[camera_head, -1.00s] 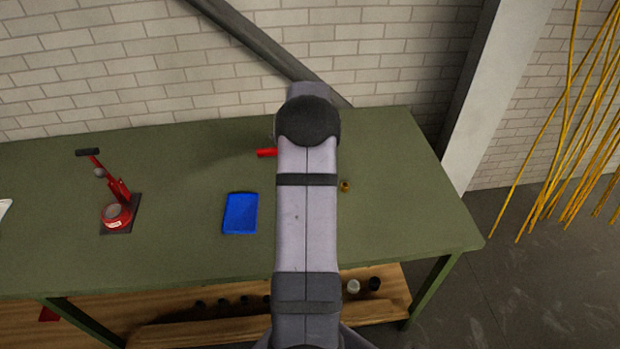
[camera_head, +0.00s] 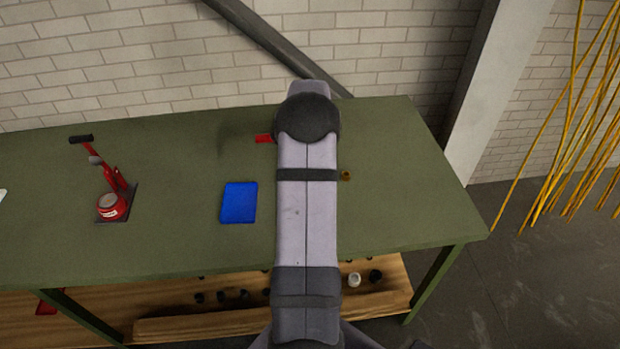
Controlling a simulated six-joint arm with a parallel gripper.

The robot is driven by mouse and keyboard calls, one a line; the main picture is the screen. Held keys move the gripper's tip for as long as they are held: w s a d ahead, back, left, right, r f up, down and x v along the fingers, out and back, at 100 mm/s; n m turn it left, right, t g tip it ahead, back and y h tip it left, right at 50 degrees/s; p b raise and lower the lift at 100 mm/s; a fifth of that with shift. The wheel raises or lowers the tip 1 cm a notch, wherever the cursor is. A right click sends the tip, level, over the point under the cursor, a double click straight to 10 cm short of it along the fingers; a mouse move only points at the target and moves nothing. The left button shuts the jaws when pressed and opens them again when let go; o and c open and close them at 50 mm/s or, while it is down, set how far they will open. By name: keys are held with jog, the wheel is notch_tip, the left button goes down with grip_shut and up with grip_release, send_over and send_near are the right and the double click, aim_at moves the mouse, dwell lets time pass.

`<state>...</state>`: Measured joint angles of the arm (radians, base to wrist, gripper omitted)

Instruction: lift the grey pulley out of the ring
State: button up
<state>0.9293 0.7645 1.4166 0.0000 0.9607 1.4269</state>
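I cannot single out the grey pulley or its ring for certain. A red lever device (camera_head: 113,190) stands on the table at the left. Its round red cup (camera_head: 111,207) has a pale grey top, too small to make out. A small pale grey round piece (camera_head: 354,280) is on the lower shelf, right of my arm. My arm stands upright through the middle of the view. My gripper does not show, so its state and hold cannot be seen.
A blue tray (camera_head: 239,203) lies on the green table (camera_head: 180,235) left of my arm. A red piece (camera_head: 264,139) is partly behind the arm, and a small brass piece (camera_head: 345,175) is right of it. Several dark round pieces are on the wooden shelf (camera_head: 220,322).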

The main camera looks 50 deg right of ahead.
jog(key=shift+f+b, duration=1.25)
jog(key=shift+f, duration=1.05)
jog(key=shift+r, duration=0.1)
dwell(0.8)
jog(key=c, duration=0.8)
jog(key=shift+r, duration=0.1)
jog(key=shift+r+p, duration=2.85)
jog(key=shift+r, duration=0.6)
